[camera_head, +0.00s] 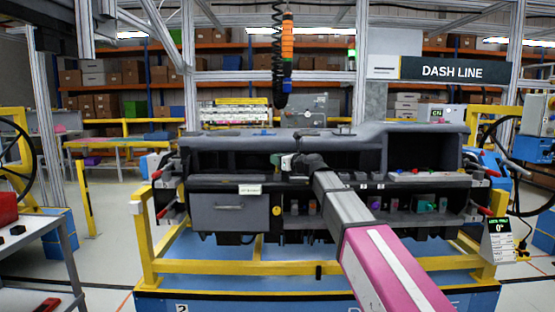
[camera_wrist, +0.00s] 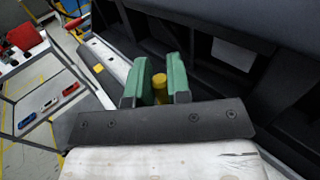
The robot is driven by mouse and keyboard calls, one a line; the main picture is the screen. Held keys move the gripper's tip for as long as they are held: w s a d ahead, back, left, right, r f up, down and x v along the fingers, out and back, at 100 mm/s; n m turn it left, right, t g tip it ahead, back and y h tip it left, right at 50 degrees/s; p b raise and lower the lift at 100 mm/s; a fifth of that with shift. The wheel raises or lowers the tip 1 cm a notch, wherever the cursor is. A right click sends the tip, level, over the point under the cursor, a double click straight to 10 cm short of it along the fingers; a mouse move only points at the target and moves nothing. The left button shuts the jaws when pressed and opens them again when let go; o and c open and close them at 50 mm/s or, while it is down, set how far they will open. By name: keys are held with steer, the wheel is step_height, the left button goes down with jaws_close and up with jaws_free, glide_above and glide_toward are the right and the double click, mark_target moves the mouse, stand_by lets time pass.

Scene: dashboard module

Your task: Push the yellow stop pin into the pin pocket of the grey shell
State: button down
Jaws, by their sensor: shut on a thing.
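My gripper (camera_wrist: 157,78) has two green fingers, and they are shut on the yellow stop pin (camera_wrist: 159,88), which stands between them in the wrist view. In the head view my gripper (camera_head: 287,161) is at the upper middle of the grey dashboard shell (camera_head: 345,137), in front of its dark opening. The pin cannot be made out there. In the wrist view the dark shell (camera_wrist: 215,20) lies beyond and to the right of the fingers. I cannot identify the pin pocket, nor tell whether the pin touches the shell.
A grey drawer-like box (camera_head: 229,212) sits at the lower left of the shell. Several small coloured parts line its lower shelf. A yellow frame (camera_head: 220,267) carries the module. A side table (camera_head: 32,228) with a red box (camera_head: 7,207) stands at the left.

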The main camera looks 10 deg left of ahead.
steer(key=shift+f, duration=1.05)
steer(key=c, duration=1)
jaws_free()
steer(key=v, duration=1)
steer(key=shift+s+d, duration=0.2)
steer(key=shift+d, duration=0.15)
steer(key=shift+f, duration=0.1)
